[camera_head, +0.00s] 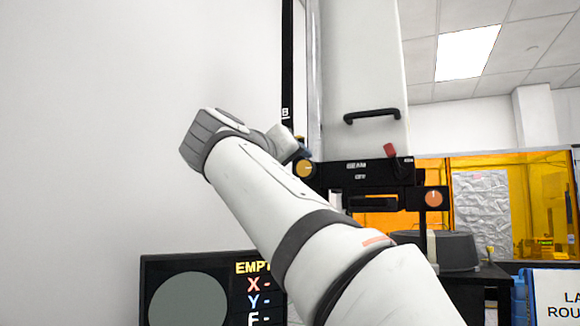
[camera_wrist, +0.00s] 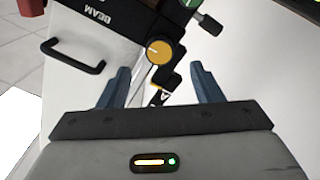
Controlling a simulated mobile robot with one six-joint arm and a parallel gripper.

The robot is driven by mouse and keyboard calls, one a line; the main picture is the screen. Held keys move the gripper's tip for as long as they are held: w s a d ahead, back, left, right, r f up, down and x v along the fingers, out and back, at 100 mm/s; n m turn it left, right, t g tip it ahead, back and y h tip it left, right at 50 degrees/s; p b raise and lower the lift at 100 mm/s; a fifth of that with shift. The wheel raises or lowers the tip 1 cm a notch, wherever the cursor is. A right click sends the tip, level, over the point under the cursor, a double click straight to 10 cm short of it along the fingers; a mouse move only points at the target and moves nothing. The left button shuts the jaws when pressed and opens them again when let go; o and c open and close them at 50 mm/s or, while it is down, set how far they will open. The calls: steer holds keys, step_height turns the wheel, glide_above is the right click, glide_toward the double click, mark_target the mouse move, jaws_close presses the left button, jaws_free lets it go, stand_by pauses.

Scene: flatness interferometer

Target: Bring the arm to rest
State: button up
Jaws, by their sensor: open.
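My gripper (camera_wrist: 160,85) shows in the wrist view with its two blue-grey fingers spread apart and nothing between them. Beyond the fingers is the interferometer's black panel with a yellow knob (camera_wrist: 158,51) and the word BEAM. In the head view my arm reaches up and to the left across the picture, in front of the interferometer (camera_head: 362,60). The gripper end is mostly hidden behind the wrist there, close to the yellow knob (camera_head: 305,168). I cannot tell the exact gap between fingers and panel.
The tall white housing has a black handle (camera_head: 372,115) and a red part (camera_head: 391,150). An orange knob (camera_head: 433,198) sits at right. A dark display (camera_head: 213,288) reading EMPT stands below left. A sign (camera_head: 555,297) is at lower right. The left wall side looks free.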

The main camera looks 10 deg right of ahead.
steer(key=s+d+f+n+g+y+p, duration=0.1)
steer(key=d+f+g+y+p, duration=0.15)
steer(key=f, duration=0.95)
steer(key=s+d+f+n+g+y+p, duration=0.2)
steer(key=f+g+y+p, duration=0.15)
steer(key=f, duration=0.75)
steer(key=s+f+m+g+y+p, duration=0.1)
steer(key=s+f+g+y+p, duration=0.1)
steer(key=s+f, duration=0.7)
steer(key=s+f+m+g+y+p, duration=0.1)
steer(key=s+f+g+y+p, duration=0.1)
steer(key=s+f, duration=0.8)
step_height(320, 180, down, 5)
steer(key=shift+a+r+m+g+y+p, duration=0.1)
steer(key=shift+a+m+g+y+p, duration=0.3)
steer(key=shift+g, duration=0.6)
